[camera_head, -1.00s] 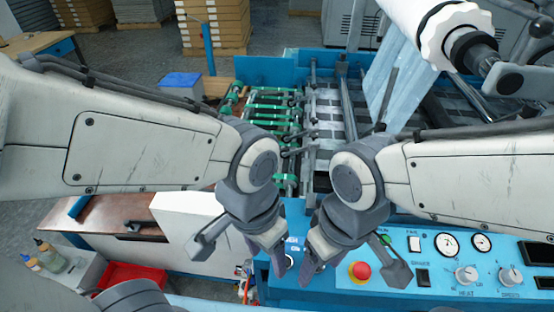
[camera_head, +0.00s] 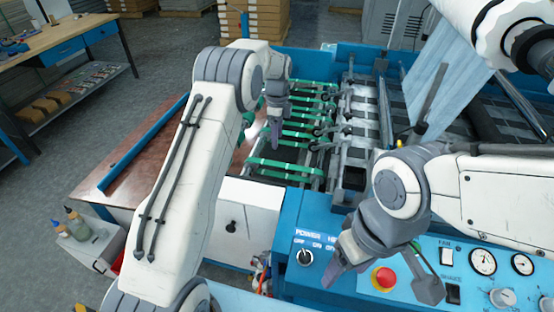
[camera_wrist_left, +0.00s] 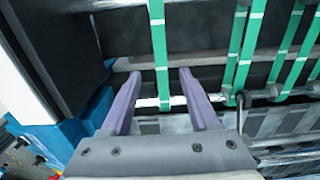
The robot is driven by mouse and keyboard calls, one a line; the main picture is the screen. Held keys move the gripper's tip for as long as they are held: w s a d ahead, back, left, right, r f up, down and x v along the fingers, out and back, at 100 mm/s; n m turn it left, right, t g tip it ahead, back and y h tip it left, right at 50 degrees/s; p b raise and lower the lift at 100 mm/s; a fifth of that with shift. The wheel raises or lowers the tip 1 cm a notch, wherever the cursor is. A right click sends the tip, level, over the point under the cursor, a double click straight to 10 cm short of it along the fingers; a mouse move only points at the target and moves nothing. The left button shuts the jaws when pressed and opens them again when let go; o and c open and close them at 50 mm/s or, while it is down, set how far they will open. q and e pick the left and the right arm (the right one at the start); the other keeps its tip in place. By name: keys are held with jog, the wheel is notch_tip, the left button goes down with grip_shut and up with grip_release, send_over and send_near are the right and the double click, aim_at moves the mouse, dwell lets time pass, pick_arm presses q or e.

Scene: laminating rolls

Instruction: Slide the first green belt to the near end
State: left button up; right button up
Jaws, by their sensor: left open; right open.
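Several green belts (camera_head: 285,168) with white marks run side by side across rollers on the blue machine, left of its metal conveyor. My left gripper (camera_head: 272,138) is over the belt area in the head view, pointing down. In the left wrist view its two purple-grey fingers (camera_wrist_left: 156,85) are open and apart. One green belt (camera_wrist_left: 158,40) passes through the gap between them, and I see no finger closed on it. More green belts (camera_wrist_left: 245,45) lie to its right, beyond a gap. My right gripper (camera_head: 345,268) is open and empty above the control panel.
The control panel (camera_head: 410,262) with a red button (camera_head: 383,278) is along the near side. A brown tabletop (camera_head: 130,172) is left of the belts. A dark box-like part (camera_wrist_left: 45,45) stands close left of my left fingers in the wrist view.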

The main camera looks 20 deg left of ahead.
aim_at(277, 164)
pick_arm(q)
notch_tip(277, 164, down, 10)
jog(key=shift+f+p, duration=0.15)
jog(key=shift+p, duration=1.05)
grip_shut()
dwell(0.6)
